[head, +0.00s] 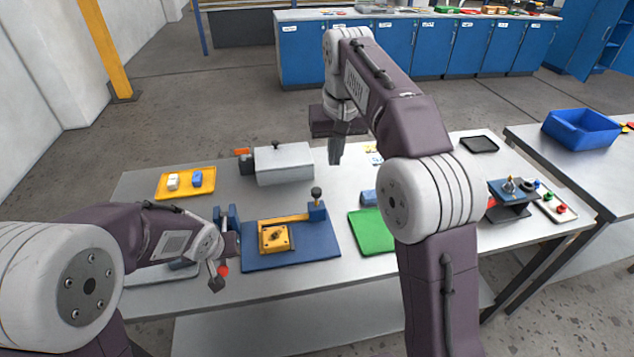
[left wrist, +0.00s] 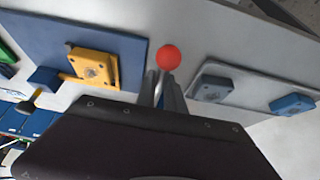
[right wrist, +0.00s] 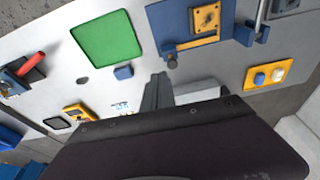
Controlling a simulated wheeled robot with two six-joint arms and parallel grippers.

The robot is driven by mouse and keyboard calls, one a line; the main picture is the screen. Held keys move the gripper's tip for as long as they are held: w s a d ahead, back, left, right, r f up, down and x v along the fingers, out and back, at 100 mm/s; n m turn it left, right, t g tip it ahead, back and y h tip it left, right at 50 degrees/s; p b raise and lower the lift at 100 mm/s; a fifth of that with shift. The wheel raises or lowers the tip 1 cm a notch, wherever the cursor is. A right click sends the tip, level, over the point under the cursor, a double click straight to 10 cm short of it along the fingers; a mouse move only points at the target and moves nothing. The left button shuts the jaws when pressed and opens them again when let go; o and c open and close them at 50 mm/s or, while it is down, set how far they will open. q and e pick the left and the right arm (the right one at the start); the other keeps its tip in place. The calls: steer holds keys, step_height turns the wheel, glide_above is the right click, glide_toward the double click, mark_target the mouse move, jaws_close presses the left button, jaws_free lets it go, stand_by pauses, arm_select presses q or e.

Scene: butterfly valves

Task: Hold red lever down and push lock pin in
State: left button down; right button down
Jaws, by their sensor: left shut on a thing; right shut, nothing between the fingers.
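A blue base plate (head: 290,258) lies on the front of the table. On it are a square yellow block (head: 274,237), a yellow bar and a blue post with a black-knobbed pin (head: 317,193). The pin knob also shows in the right wrist view (right wrist: 172,61). The red lever knob (head: 223,270) is at the plate's left side. My left gripper (head: 217,278) is shut on the lever just below its red ball, which also shows in the left wrist view (left wrist: 169,57). My right gripper (head: 336,155) is shut and empty, above the table, behind the pin.
A grey box (head: 284,163) stands behind the plate. A yellow tray (head: 162,190) with a white and a blue block is at the back left. A green mat (head: 372,238) lies to the right, beside a small blue block (head: 368,197). A red-handled blue fixture (head: 511,190) stands far right.

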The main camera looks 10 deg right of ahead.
mark_target(316, 189)
arm_select(q)
steer(key=shift+s+f, duration=0.1)
arm_select(e)
steer(key=w+a, duration=0.2)
steer(key=w, duration=0.2)
steer(key=shift+t, duration=0.3)
steer(key=x, duration=1.3)
steer(key=shift+s+a+f, duration=0.25)
steer(key=shift+a+f, duration=0.05)
steer(key=shift+f, duration=0.55)
steer(key=shift+f, duration=0.1)
